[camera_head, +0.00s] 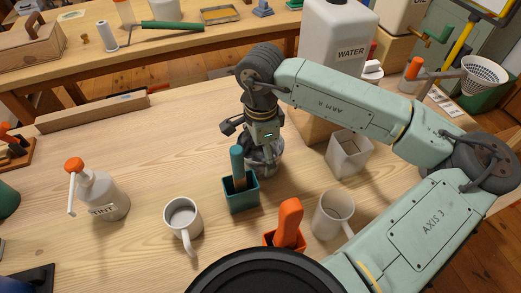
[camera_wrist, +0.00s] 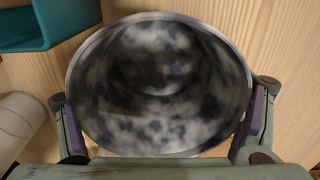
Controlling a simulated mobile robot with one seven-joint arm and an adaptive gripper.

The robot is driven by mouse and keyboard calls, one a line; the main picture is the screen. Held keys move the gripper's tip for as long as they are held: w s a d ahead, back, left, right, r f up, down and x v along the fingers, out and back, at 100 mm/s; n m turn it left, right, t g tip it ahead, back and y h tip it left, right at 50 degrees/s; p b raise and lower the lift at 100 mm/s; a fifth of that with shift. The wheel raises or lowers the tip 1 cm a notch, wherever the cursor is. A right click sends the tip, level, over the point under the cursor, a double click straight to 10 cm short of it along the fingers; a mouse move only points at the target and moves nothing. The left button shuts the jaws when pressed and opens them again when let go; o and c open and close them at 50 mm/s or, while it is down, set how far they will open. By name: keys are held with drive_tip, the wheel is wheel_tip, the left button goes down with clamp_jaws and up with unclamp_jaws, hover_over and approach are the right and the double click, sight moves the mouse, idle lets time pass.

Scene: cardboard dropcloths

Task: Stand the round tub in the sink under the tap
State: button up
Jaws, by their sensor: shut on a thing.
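The round tub (camera_head: 264,163) is mottled grey and white, at the middle of the table beneath my gripper (camera_head: 262,148). In the wrist view the tub (camera_wrist: 160,118) shows its open, empty inside. My gripper's fingers (camera_wrist: 160,100) are shut on its two sides. I cannot tell whether its base touches the table. A white square open container (camera_head: 349,155) stands to the right of the tub, below a white jug marked WATER (camera_head: 338,45). I cannot tell whether this container is the sink, and no tap is clearly visible.
A teal holder (camera_head: 241,195) is close to the tub's front left and also shows in the wrist view (camera_wrist: 40,35). White mugs (camera_head: 183,222) (camera_head: 332,212), an orange holder (camera_head: 285,240) and a TINT bottle (camera_head: 100,192) stand nearer. The table left of the tub is fairly clear.

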drive_tip(key=shift+f, duration=0.15)
drive_tip(key=shift+f+b, duration=0.2)
drive_tip(key=shift+b, duration=0.1)
drive_tip(key=o, duration=1.6)
drive_tip(key=shift+r, duration=0.1)
drive_tip(key=shift+r, duration=0.1)
